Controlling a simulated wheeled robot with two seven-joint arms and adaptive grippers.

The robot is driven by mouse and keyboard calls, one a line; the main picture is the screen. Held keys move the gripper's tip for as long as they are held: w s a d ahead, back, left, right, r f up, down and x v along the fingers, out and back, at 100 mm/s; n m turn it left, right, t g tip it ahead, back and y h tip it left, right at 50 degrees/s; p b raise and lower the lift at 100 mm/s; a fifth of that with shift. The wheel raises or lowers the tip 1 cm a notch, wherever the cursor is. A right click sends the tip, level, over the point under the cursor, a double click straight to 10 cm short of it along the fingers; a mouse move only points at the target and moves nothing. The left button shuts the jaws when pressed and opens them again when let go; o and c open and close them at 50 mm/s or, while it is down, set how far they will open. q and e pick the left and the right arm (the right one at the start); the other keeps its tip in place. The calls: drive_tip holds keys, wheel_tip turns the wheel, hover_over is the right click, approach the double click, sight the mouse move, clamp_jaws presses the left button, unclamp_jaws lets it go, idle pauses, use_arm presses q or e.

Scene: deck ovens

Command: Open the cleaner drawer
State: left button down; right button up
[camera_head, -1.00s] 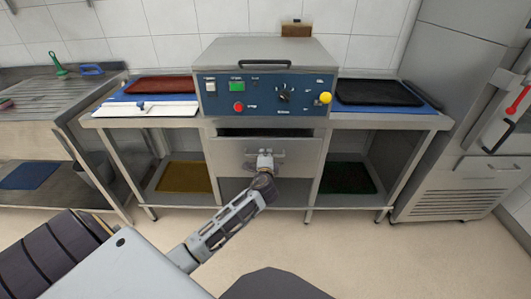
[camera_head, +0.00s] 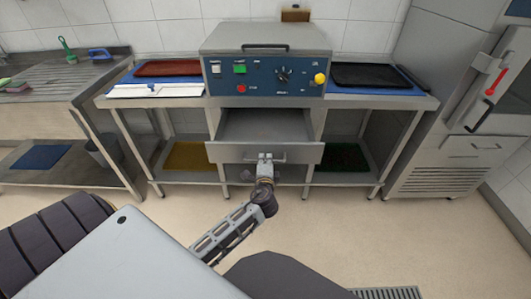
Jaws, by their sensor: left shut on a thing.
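The cleaner drawer (camera_head: 225,153) is the metal drawer under the blue control panel (camera_head: 268,76) of the oven unit. It stands well out from the unit, and its flat grey interior (camera_head: 265,125) shows behind the front. A bar handle (camera_head: 281,160) sits on the middle of the drawer front. My left gripper (camera_head: 265,159) is at the handle, shut on it, and partly covers it. My right gripper does not show.
Steel tables flank the unit, with a red tray (camera_head: 168,67) on the left and a black tray (camera_head: 369,76) on the right. A steel fridge (camera_head: 435,182) stands at the right. The floor (camera_head: 375,235) before the drawer is clear, with a floor grate (camera_head: 388,293) nearer.

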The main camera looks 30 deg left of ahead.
use_arm(q)
drive_tip(key=shift+f+v, duration=0.2)
drive_tip(key=shift+v, duration=0.7)
drive_tip(key=shift+f+v, duration=0.2)
drive_tip(key=shift+v, duration=0.75)
drive_tip(key=c, duration=1.5)
unclamp_jaws()
drive_tip(key=v, duration=1.2)
